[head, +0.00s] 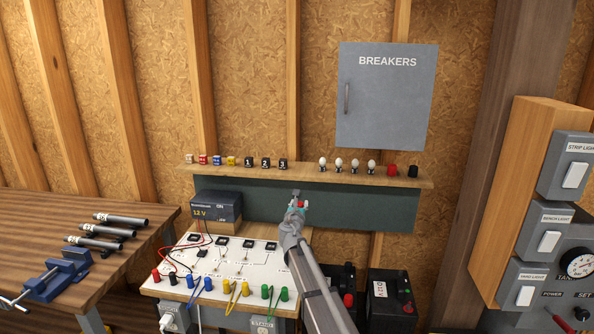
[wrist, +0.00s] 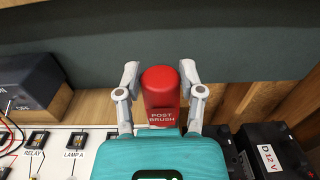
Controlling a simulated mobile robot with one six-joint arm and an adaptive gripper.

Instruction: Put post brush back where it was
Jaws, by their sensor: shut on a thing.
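The post brush (wrist: 160,92) is a red, round-topped block with "POST BRUSH" lettered on its face. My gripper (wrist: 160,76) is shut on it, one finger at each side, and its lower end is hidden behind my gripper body. In the head view my gripper (head: 297,203) is in front of the dark green panel, below the shelf and above the test board. The brush is too small and covered there to make out clearly.
The wooden shelf (head: 330,180) holds dice-like blocks, numbered black blocks, bulbs, a red block (head: 391,170) and a black block (head: 412,171). The 12 V supply (head: 216,206) and wired white board (head: 222,262) are left. Batteries (head: 390,300) stand lower right.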

